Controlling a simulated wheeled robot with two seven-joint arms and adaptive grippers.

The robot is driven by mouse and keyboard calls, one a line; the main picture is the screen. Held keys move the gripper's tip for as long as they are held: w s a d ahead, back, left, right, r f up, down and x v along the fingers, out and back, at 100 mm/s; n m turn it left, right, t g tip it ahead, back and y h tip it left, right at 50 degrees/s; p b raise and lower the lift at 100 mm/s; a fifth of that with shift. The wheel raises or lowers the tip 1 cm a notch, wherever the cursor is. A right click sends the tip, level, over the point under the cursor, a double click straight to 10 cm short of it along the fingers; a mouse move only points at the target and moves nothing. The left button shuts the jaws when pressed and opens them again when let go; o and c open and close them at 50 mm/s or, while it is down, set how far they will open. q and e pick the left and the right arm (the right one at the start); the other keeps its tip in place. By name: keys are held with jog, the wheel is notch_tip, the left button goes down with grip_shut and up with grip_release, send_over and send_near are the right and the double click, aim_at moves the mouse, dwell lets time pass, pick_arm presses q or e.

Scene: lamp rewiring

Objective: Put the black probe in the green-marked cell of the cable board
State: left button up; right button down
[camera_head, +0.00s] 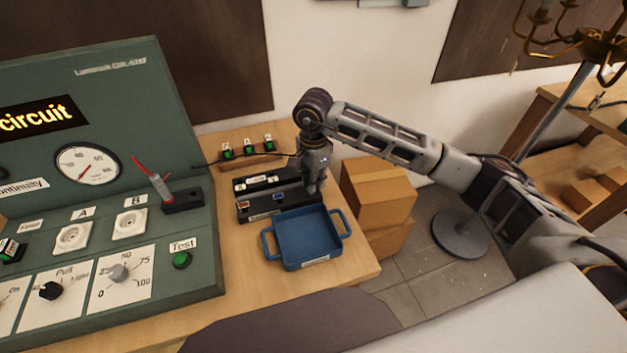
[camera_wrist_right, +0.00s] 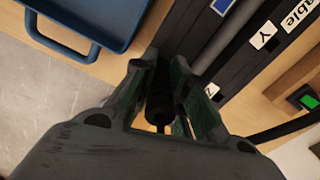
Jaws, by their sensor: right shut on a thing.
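My right gripper (camera_head: 316,184) is at the right end of the black cable board (camera_head: 257,209), pointing down. In the right wrist view its fingers (camera_wrist_right: 160,115) are shut on a dark, ribbed, rod-like piece, which looks like the black probe (camera_wrist_right: 158,95). The probe's far end is hard to make out. The cable board (camera_wrist_right: 235,45) shows there beside the fingers, with white labels and a blue mark. A blue mark (camera_head: 279,196) also shows on the board in the head view. I cannot make out a green mark on the board. My left gripper is not in view.
A blue tray (camera_head: 341,240) stands just in front of the board. A wooden rack (camera_head: 262,162) with green pieces is behind it. A red probe (camera_head: 147,171) stands in a black holder (camera_head: 183,202) by the green panel (camera_head: 180,95). Cardboard boxes (camera_head: 378,190) stand beyond the table's right edge.

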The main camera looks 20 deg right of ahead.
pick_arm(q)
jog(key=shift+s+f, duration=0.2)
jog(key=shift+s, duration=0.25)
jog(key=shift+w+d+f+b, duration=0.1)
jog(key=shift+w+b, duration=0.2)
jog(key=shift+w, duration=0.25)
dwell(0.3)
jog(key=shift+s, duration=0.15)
pick_arm(e)
jog(key=shift+f, duration=0.2)
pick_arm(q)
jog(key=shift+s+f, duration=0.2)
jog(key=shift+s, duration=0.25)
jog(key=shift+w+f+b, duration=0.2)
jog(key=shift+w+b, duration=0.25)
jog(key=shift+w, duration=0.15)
pick_arm(e)
jog(key=shift+f, duration=0.25)
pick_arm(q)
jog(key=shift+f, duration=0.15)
pick_arm(e)
jog(key=shift+f, duration=0.1)
